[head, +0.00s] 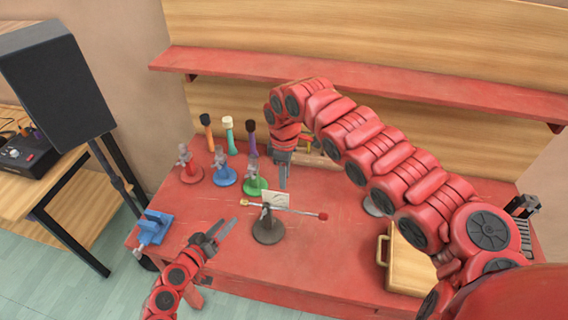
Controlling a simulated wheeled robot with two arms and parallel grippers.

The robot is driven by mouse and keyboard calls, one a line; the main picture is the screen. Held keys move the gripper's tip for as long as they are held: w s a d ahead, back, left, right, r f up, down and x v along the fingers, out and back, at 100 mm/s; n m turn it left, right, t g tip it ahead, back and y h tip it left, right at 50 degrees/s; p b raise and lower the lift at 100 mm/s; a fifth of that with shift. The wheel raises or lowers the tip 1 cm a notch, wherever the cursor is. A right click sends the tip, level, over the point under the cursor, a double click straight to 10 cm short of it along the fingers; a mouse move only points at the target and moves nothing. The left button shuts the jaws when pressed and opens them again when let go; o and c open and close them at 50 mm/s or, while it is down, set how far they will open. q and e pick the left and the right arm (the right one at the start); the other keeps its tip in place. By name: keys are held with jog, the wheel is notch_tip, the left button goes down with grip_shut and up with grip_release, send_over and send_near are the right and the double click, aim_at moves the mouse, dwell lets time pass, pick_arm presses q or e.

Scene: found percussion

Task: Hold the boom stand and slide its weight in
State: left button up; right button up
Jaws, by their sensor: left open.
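The boom stand (268,231) has a round dark base and stands upright near the middle of the red table. Its thin rod lies almost level across the top, with a red piece (323,216) at the right end and a small pale yellow piece (244,203) at the left end. I cannot tell which piece is the weight. My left gripper (227,229) is open and empty, just left of the stand's base and apart from it. My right gripper (283,178) points down behind the stand, above the rod; its jaws are seen too edge-on to judge.
A white card (275,199) shows just behind the rod. Red (190,173), blue (225,176) and green (254,186) stands are at the back left. A blue vise (153,228) sits on the left edge, a wooden case (409,263) at the right. A red shelf (350,78) spans the back.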

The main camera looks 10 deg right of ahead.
aim_at(284, 201)
notch_tip(284, 201, down, 12)
jog(key=shift+r, duration=0.1)
dwell(0.4)
grip_shut()
jog(key=shift+s, duration=0.1)
dwell(2.0)
